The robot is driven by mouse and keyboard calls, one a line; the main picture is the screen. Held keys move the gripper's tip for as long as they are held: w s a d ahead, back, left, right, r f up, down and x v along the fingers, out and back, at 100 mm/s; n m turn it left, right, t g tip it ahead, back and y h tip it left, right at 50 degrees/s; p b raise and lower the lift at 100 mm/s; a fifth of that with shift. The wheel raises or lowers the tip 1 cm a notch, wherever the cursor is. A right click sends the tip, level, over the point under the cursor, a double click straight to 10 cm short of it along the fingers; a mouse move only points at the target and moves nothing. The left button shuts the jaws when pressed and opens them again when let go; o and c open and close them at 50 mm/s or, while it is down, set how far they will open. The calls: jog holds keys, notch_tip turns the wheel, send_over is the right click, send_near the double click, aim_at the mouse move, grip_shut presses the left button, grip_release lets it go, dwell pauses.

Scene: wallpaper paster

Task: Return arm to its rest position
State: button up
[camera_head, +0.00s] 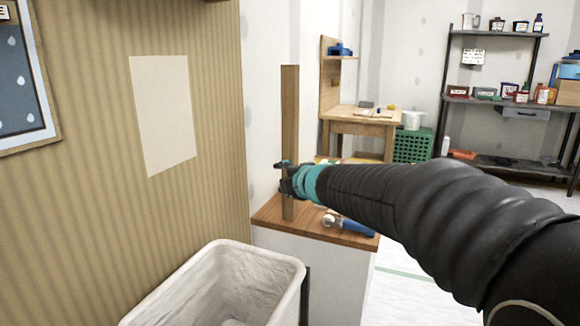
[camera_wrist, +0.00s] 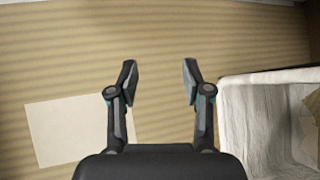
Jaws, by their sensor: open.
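My arm (camera_head: 400,190) reaches in from the right in the head view, wrapped in a black ribbed sleeve. My gripper (camera_head: 283,172) is at its end, in front of a wooden post and above the wooden cabinet top. In the wrist view my gripper (camera_wrist: 158,75) has its two fingers spread apart with nothing between them. The striped wall (camera_wrist: 160,35) fills the view beyond the fingers.
A pale patch (camera_head: 163,112) is on the striped wall (camera_head: 215,130), left of my gripper. A lined bin (camera_head: 292,275) stands below. The wooden cabinet top (camera_head: 272,213) holds a blue-handled tool (camera_head: 357,228). A shelf rack (camera_head: 500,104) stands at the back right.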

jog(key=s+d+f+m+g+h, duration=0.2)
jog(key=s+d+f+m+h, duration=0.2)
jog(key=s+d+m, duration=0.4)
jog(key=s+d+f+m+g+h, duration=0.1)
jog(key=s+d+f+m+h, duration=0.45)
jog(key=d+m, duration=0.35)
jog(key=s+f+m+g+y, duration=0.1)
jog(key=s+f+m+g, duration=0.1)
jog(key=s, duration=1)
jog(key=s+f+m+g+y, duration=0.2)
jog(key=s+m, duration=0.3)
jog(key=s, duration=0.7)
jog(key=shift+f, duration=0.55)
jog(key=shift+d, duration=0.1)
jog(key=shift+c, duration=0.7)
